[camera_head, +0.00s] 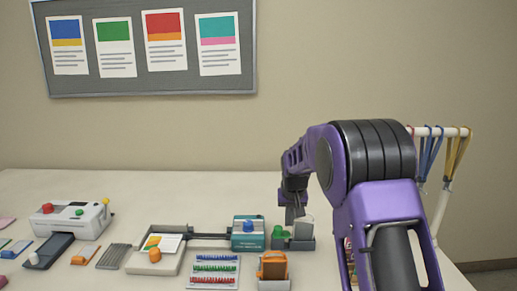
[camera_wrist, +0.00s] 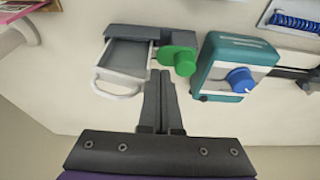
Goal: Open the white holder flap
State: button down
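A small grey holder (camera_head: 301,242) stands on the table; it also shows in the wrist view (camera_wrist: 165,33). A white loop-shaped handle or frame (camera_wrist: 118,94) hangs at its near left side, and a pale upright panel (camera_head: 304,228) shows at it in the head view. A green knob (camera_wrist: 179,60) is on the holder's right side; it shows in the head view too (camera_head: 278,232). My gripper (camera_wrist: 158,75) has its fingers together, with nothing visible between them. The tips are just right of the white loop and close to the green knob; contact is unclear.
A teal box (camera_head: 248,233) with a blue knob stands just beside the holder. An orange device (camera_head: 273,267) and a rack of coloured pieces (camera_head: 214,270) are in front. A white machine (camera_head: 70,218) is far left. A white stand with straps (camera_head: 444,160) is right.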

jog(key=shift+d, duration=0.3)
jog(key=shift+d+r, duration=0.1)
jog(key=shift+r, duration=0.05)
